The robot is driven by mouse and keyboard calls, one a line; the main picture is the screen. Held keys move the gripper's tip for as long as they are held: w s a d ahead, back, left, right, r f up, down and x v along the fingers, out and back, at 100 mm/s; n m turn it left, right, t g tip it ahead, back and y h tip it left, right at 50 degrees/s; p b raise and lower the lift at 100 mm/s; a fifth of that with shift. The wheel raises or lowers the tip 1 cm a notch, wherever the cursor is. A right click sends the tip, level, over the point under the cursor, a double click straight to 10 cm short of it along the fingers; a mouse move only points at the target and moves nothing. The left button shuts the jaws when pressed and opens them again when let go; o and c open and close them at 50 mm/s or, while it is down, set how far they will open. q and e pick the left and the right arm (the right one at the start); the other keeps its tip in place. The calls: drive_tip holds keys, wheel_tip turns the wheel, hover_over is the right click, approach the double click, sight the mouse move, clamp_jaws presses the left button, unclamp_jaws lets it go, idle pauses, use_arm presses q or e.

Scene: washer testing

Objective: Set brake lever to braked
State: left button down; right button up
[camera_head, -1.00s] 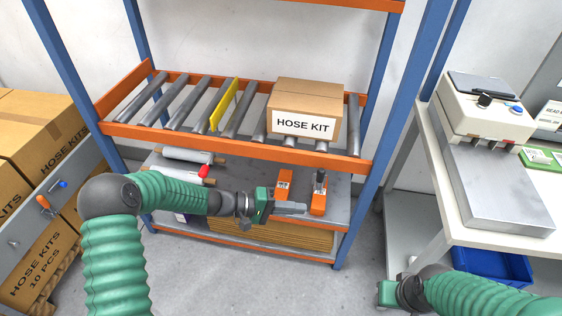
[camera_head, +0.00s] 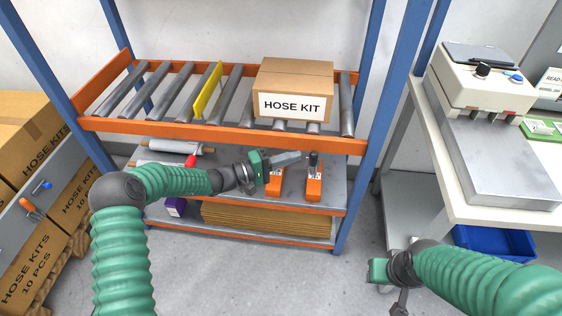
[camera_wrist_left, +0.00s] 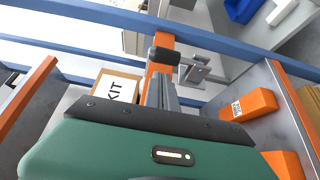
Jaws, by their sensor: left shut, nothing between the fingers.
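The HOSE KIT box (camera_head: 293,92) stands on rollers above, behind an orange beam (camera_head: 220,134). A blue post (camera_head: 362,190) rises at right. A red knob (camera_head: 191,160) is further left.

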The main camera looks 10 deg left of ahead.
sight(313, 163)
use_arm(q)
drive_tip(key=shift+b+x, duration=0.3)
drive_tip(key=shift+x, duration=1.75)
use_arm(e)
drive_tip(key=shift+f, duration=0.4)
use_arm(q)
drive_tip(key=shift+w, duration=0.1)
drive_tip(key=shift+f, duration=0.1)
use_arm(e)
drive_tip(key=shift+f, duration=0.15)
